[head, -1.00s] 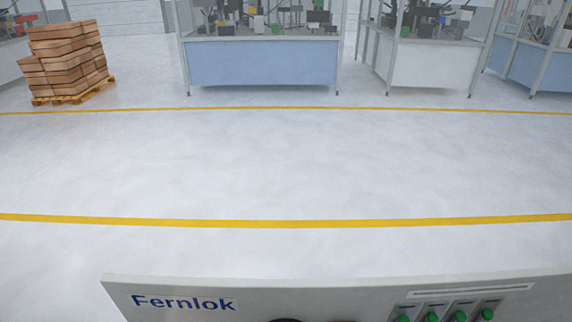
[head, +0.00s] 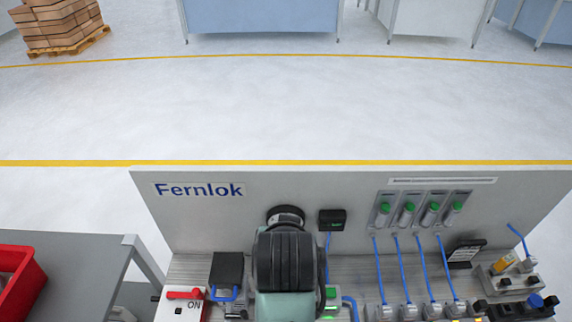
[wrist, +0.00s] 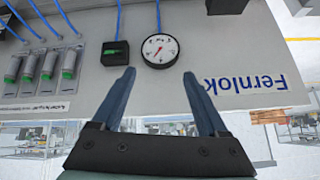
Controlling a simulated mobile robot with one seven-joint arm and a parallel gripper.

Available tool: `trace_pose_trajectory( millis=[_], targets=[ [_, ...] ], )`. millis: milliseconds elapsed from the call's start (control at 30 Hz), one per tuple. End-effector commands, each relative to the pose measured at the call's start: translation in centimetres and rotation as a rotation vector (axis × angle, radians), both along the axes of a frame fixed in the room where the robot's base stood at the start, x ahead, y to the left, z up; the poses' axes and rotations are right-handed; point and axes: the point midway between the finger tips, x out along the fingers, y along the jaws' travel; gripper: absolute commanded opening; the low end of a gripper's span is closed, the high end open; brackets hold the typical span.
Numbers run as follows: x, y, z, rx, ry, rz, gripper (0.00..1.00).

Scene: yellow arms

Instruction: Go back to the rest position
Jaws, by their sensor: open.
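My gripper (wrist: 159,74) shows in the wrist view with its two blue-grey fingers spread apart and nothing between them. Its fingertips point towards a round white dial gauge (wrist: 160,50) on the grey Fernlok panel (wrist: 225,62). I cannot tell how far the tips are from the panel. In the head view, my dark and pale-green arm (head: 286,268) stands in front of the panel (head: 320,205), low in the middle. My fingers are hidden there behind the arm.
A workbench with a red ON lever (head: 185,294), a small dark display (head: 332,220), green-capped cylinders (head: 430,213) and blue hoses surrounds my arm. A red bin (head: 22,280) is on a grey cart at left. Open floor lies behind the panel.

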Motion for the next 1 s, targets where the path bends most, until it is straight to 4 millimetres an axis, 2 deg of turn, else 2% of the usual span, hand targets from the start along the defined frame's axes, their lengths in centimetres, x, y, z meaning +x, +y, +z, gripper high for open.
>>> trace_pose_trajectory(
  millis=[33,133,167,200,267,300,367,400,533,600,700,833,1000],
  targets=[
    [1.5,0.0,2.6,-0.007,-0.115,0.007,0.77],
    [4.0,0.0,9.5,-0.027,-0.378,0.023,0.77],
    [4.4,0.0,11.8,-0.035,-0.458,0.027,0.77],
    [4.7,-0.1,14.9,-0.046,-0.566,0.032,0.77],
    [4.7,-0.1,19.5,-0.062,-0.727,0.035,0.77],
    [4.3,-0.1,22.6,-0.075,-0.832,0.037,0.77],
    [3.1,-0.1,27.1,-0.094,-0.987,0.037,0.77],
    [2.0,-0.1,29.9,-0.107,-1.089,0.036,0.77],
    [-2.5,-0.1,37.5,-0.146,-1.379,0.027,0.77],
    [-4.9,-0.1,40.3,-0.164,-1.499,0.020,0.77],
    [-7.6,-0.1,42.8,-0.181,-1.619,0.012,0.77],
    [-9.3,-0.1,44.3,-0.193,-1.690,0.006,0.77],
    [-9.5,-0.1,44.5,-0.194,-1.697,0.005,0.77]
  ],
)
